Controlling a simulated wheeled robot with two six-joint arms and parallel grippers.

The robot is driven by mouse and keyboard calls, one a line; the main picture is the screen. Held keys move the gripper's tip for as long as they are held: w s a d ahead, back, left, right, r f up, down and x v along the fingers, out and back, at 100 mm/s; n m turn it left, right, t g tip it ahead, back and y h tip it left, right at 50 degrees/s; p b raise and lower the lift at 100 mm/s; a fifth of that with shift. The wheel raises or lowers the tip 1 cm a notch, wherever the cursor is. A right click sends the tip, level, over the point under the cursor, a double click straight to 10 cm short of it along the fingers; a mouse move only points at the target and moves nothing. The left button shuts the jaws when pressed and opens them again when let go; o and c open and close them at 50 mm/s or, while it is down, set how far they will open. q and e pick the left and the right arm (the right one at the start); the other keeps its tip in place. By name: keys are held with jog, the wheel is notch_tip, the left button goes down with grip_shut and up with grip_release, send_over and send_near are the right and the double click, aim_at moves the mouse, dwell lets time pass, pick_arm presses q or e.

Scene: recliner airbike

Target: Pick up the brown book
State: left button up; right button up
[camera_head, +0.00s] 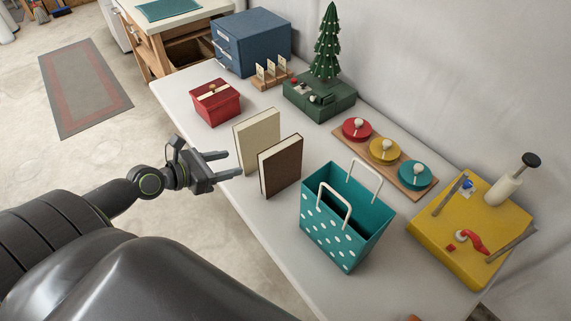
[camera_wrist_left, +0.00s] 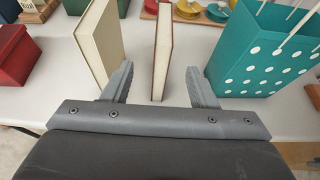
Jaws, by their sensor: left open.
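The brown book (camera_head: 281,167) stands upright on the table, just in front of a cream book (camera_head: 257,138). In the left wrist view the brown book (camera_wrist_left: 162,50) is seen edge-on, with its pale pages and dark cover, in line with the gap between my fingers. The cream book (camera_wrist_left: 101,42) stands beside it, near my left-hand finger. My left gripper (camera_head: 231,164) is open and empty at the table's front edge, short of both books. It also shows in the left wrist view (camera_wrist_left: 160,85). My right gripper is not in view.
A teal polka-dot basket (camera_head: 330,232) stands close to the right of the brown book. A red box (camera_head: 214,102) is to the left. Behind are a wooden board (camera_head: 404,184) with coloured discs and a green base (camera_head: 318,100) with a small tree.

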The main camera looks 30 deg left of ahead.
aim_at(258, 157)
pick_arm(q)
jog(key=x, duration=1)
jog(key=shift+w+d, duration=0.15)
jog(key=shift+d, duration=0.05)
jog(key=shift+d+x, duration=0.15)
jog(key=shift+x, duration=1.25)
jog(key=shift+d+x, duration=0.1)
jog(key=shift+x, duration=1.25)
jog(key=shift+f, duration=0.15)
jog(key=shift+s, duration=0.2)
jog(key=shift+c, duration=1.3)
grip_shut()
